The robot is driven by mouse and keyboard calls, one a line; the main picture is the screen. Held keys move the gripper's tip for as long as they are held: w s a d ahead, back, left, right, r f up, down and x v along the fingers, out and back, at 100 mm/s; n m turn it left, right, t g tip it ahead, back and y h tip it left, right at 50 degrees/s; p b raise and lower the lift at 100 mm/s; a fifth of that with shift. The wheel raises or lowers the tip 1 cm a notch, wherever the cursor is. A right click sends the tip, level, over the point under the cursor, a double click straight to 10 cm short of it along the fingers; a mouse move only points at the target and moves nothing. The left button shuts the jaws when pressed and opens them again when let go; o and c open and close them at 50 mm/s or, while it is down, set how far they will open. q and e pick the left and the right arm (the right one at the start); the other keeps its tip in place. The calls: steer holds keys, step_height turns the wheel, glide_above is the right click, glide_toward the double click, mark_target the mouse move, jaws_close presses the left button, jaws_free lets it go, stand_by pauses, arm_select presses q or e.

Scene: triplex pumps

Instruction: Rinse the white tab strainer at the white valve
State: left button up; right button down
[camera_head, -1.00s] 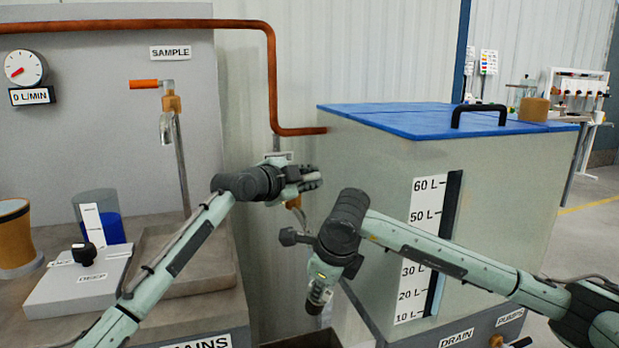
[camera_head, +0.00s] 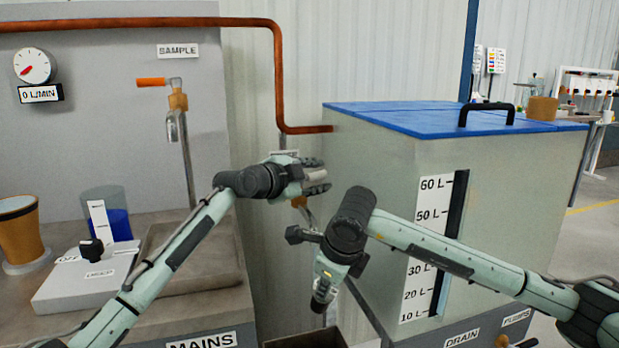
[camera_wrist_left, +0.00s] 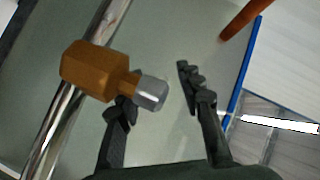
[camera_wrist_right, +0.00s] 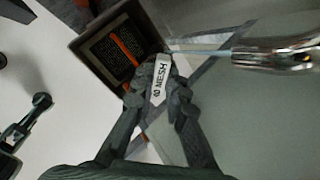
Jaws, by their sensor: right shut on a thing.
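The white tab (camera_wrist_right: 158,82) of the strainer, marked 40 MESH, is held between the fingers of my right gripper (camera_wrist_right: 160,85). The strainer's mesh is hard to make out. In the head view, my right gripper (camera_head: 321,300) points down below the valve. A brass valve body (camera_wrist_left: 88,70) with a short pale grey knob (camera_wrist_left: 151,92) shows in the left wrist view; its brass also shows in the head view (camera_head: 299,202). My left gripper (camera_wrist_left: 155,98) is open, its fingers apart near the knob. It also shows in the head view (camera_head: 318,175).
A metal spout (camera_wrist_right: 285,55) is beside the right gripper, with a thin pale line, apparently water, running towards the tab. A dark open bin (camera_wrist_right: 88,50) lies below. The blue-lidded tank (camera_head: 385,180) stands close on the right, the sample tap (camera_head: 174,125) on the left.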

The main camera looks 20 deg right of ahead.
arm_select(q)
steer(key=v, duration=1.1)
steer(key=shift+s+a, duration=0.25)
steer(key=shift+a, duration=0.1)
steer(key=shift+s, duration=0.1)
steer(key=x, duration=1.2)
steer(key=shift+r, duration=0.1)
steer(key=shift+c, duration=0.4)
steer(key=shift+a, duration=0.1)
jaws_close()
